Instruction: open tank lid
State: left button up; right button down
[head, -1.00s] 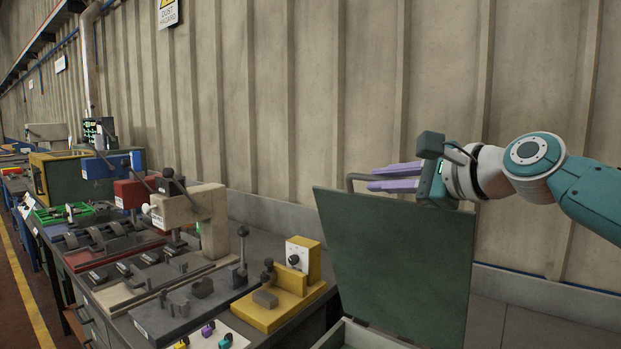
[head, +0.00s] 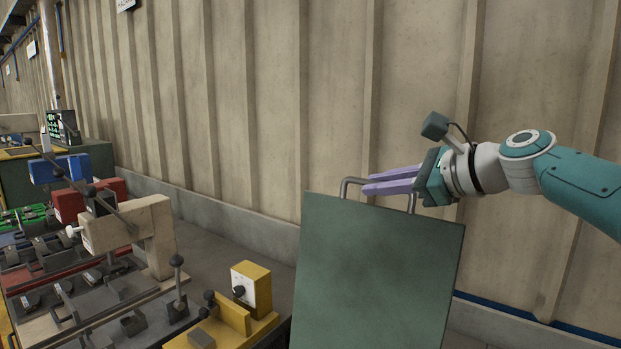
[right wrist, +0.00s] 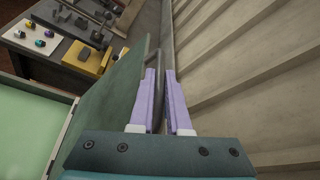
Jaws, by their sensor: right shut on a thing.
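The tank lid (head: 375,275) is a flat green panel, raised and standing nearly upright in the head view. Its grey metal handle (head: 344,190) sticks up from the top edge. My right gripper (head: 366,183) reaches in from the right with its purple fingers at the handle and is shut on it. In the right wrist view the fingers (right wrist: 161,75) lie either side of the handle bar, beside the lid (right wrist: 112,100). The tank's pale green inside (right wrist: 30,125) shows uncovered at the left there. My left gripper is out of view.
A ribbed wall (head: 260,110) stands close behind the lid and my right arm. Left of the lid is a workbench with a yellow fixture (head: 250,290), a beige press (head: 155,225), and red (head: 90,200) and blue (head: 60,167) units.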

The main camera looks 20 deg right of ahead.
dwell(0.3)
jog(key=c, duration=0.9)
grip_release()
jog(key=shift+f, duration=0.1)
jog(key=shift+s+d, duration=0.15)
jog(key=shift+s, duration=0.1)
jog(key=shift+p+v, duration=0.45)
jog(key=shift+v, duration=4.25)
